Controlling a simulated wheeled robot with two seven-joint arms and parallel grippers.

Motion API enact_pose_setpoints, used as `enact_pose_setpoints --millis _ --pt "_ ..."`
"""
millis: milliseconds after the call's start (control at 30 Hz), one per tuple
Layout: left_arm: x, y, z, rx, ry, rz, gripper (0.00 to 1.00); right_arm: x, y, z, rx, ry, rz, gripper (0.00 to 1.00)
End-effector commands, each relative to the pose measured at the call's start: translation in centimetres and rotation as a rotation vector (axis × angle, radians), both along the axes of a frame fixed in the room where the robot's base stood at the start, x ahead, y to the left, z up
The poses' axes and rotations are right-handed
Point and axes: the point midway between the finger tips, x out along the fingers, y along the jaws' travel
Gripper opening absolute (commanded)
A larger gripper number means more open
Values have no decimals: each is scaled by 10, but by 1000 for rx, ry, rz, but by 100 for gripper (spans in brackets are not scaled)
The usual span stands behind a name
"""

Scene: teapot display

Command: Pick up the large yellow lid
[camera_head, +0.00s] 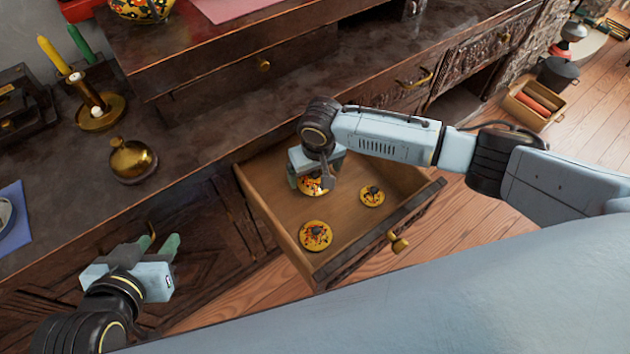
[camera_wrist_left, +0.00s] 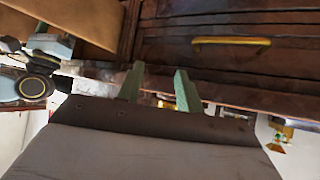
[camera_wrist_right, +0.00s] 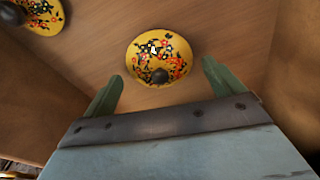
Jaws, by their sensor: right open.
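Three yellow lids with floral patterns and dark knobs lie in the open drawer (camera_head: 275,222). One yellow lid (camera_head: 312,187) is under my right gripper (camera_head: 311,183), which partly hides it in the head view. In the right wrist view this lid (camera_wrist_right: 148,45) lies just ahead of the open, empty fingers, its knob between their lines. A second lid (camera_head: 316,236) lies nearer the drawer front and looks larger than the third (camera_head: 372,196), to the right. My left gripper (camera_head: 158,243) is open and empty, left of the drawer.
The drawer's walls and its front with a brass knob (camera_head: 397,243) surround the lids. A brass pot (camera_head: 132,160) and a candle holder (camera_head: 100,110) stand on the cabinet top. A box (camera_head: 534,106) is on the floor at the right.

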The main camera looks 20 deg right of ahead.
Motion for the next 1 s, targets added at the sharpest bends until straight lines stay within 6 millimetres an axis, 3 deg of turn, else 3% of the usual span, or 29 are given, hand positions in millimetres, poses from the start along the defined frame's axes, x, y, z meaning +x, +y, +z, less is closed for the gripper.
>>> enact_pose_setpoints --millis 200,500,1000 --pt "14 -7 16 -31 -123 -10 36 1 1 -9 0 0 1 93" --pt "15 -8 19 -35 -137 -11 36 1 0 -9 0 0 1 92" --pt "15 -8 18 -34 -136 -11 36 -1 0 -11 -2 5 0 30"
